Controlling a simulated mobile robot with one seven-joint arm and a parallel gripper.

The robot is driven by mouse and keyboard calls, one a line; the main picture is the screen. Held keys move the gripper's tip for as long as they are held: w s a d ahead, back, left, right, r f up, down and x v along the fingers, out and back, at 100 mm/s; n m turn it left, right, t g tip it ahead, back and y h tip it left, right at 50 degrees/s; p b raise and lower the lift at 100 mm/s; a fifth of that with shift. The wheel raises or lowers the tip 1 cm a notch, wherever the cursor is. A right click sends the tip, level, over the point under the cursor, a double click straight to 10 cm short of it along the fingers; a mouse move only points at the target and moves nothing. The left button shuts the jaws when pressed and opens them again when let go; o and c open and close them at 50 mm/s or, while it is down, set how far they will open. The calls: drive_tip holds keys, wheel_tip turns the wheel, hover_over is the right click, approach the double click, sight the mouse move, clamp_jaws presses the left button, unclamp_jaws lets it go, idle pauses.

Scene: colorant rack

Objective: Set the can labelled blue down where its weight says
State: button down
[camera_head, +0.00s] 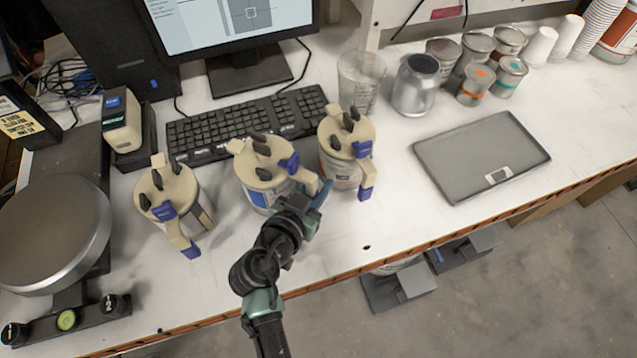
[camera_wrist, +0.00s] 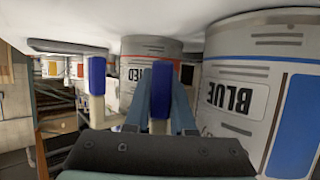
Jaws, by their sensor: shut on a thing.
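The can labelled blue (camera_head: 258,196) is the middle of three cans with cream pump lids on the white bench. Its label reads BLUE, upside down, in the wrist view (camera_wrist: 232,95). My gripper (camera_head: 318,190) is at the right side of this can, shut on its cream handle with the blue tip; the tip shows between the fingers in the wrist view (camera_wrist: 160,88). The can looks upright, and I cannot tell if it is clear of the bench. A flat grey scale (camera_head: 480,155) with a small display lies to the right, empty; its reading is too small to read.
A similar can (camera_head: 340,172), with a label ending in "ED", stands close on the right, and another can (camera_head: 190,205) on the left. A keyboard (camera_head: 245,125) lies behind. A large round silver platform (camera_head: 45,235) is at left. Bench between right can and scale is clear.

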drive_tip(key=shift+w, duration=0.1)
drive_tip(key=c, duration=0.8)
unclamp_jaws()
drive_tip(key=shift+o, duration=0.2)
drive_tip(key=b+v, duration=0.2)
drive_tip(key=v, duration=1)
drive_tip(key=shift+a+f, duration=0.1)
